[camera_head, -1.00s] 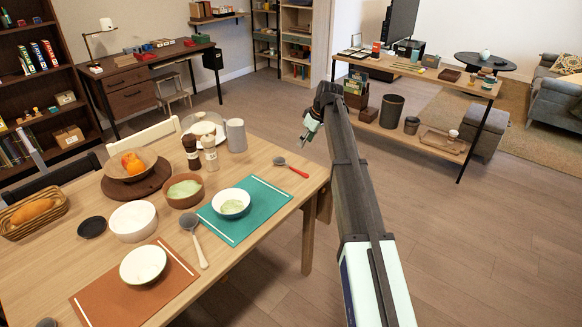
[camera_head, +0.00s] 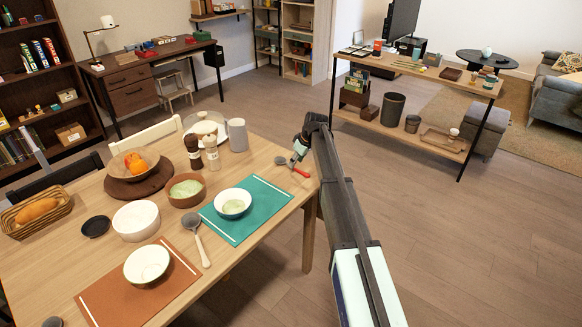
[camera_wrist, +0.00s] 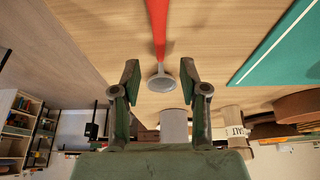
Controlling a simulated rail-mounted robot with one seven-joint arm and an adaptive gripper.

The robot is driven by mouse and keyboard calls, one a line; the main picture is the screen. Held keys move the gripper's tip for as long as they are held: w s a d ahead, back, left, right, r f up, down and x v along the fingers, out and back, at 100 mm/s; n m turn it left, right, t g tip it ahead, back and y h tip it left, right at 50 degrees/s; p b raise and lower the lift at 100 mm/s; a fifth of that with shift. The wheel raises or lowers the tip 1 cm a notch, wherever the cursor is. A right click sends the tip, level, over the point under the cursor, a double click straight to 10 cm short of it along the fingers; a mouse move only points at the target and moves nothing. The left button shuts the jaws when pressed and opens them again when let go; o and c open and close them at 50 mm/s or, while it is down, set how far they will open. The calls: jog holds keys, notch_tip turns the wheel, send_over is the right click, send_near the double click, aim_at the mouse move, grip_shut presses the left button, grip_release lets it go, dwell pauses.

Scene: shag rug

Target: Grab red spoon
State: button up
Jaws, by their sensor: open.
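The red spoon has a red handle and a grey bowl. It lies on the wooden table near its right edge, beyond the teal placemat. In the head view its red handle (camera_head: 301,172) shows beside my gripper (camera_head: 297,155). In the wrist view the spoon's grey bowl (camera_wrist: 163,81) is between the fingers of my gripper (camera_wrist: 160,80), with the handle running to the top edge. The fingers are open, one on each side of the bowl, with gaps on both sides. I cannot tell how far above the table they are.
The teal placemat (camera_head: 265,196) with a white bowl (camera_head: 233,204) lies near the spoon. Shakers (camera_head: 211,150) and a grey cylinder (camera_head: 237,134) stand to the left. Another spoon (camera_head: 197,237) lies by the brown placemat (camera_head: 110,300). Bare table surrounds the red spoon.

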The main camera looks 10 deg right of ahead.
jog(key=shift+x, duration=1.5)
jog(key=shift+f, duration=0.1)
grip_shut()
